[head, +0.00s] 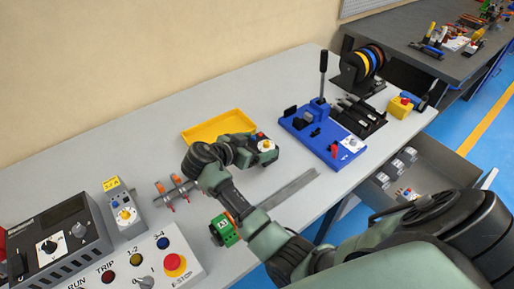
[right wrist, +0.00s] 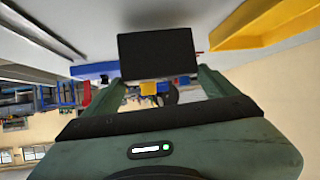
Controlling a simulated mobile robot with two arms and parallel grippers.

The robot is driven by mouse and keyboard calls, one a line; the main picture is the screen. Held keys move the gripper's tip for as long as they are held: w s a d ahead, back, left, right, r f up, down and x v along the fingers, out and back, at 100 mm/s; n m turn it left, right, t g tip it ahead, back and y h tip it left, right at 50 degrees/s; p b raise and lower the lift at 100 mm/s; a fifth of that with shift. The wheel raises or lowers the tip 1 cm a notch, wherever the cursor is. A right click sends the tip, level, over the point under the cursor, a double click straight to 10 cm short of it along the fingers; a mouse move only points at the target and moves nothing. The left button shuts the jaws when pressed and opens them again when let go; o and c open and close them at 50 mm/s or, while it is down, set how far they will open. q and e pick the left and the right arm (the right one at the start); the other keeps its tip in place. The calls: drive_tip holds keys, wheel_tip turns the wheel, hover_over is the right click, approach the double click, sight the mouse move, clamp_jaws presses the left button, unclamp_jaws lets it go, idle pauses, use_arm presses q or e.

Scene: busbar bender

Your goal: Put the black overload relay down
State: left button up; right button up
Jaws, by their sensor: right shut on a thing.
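The black overload relay (right wrist: 157,55) is a dark block between the two fingers of my right gripper in the right wrist view. The right gripper (right wrist: 158,78) is shut on it. In the head view the right gripper (head: 266,149) is over the table, just right of the yellow tray (head: 192,139). The relay is mostly hidden there; small orange and white details show at the gripper's end. I cannot tell whether it touches the table. My left gripper is not in view.
The blue bender base (head: 326,151) with its black lever stands to the right. A grey metal strip (head: 290,187) lies in front of the gripper. A green block (head: 224,232) sits near my forearm. A control panel (head: 150,262) is at lower left. An open drawer (head: 437,165) is at right.

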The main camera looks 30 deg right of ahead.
drive_tip(key=shift+f, duration=0.9)
drive_tip(key=shift+f, duration=0.15)
drive_tip(key=o, duration=1.4)
drive_tip(key=shift+o, duration=0.2)
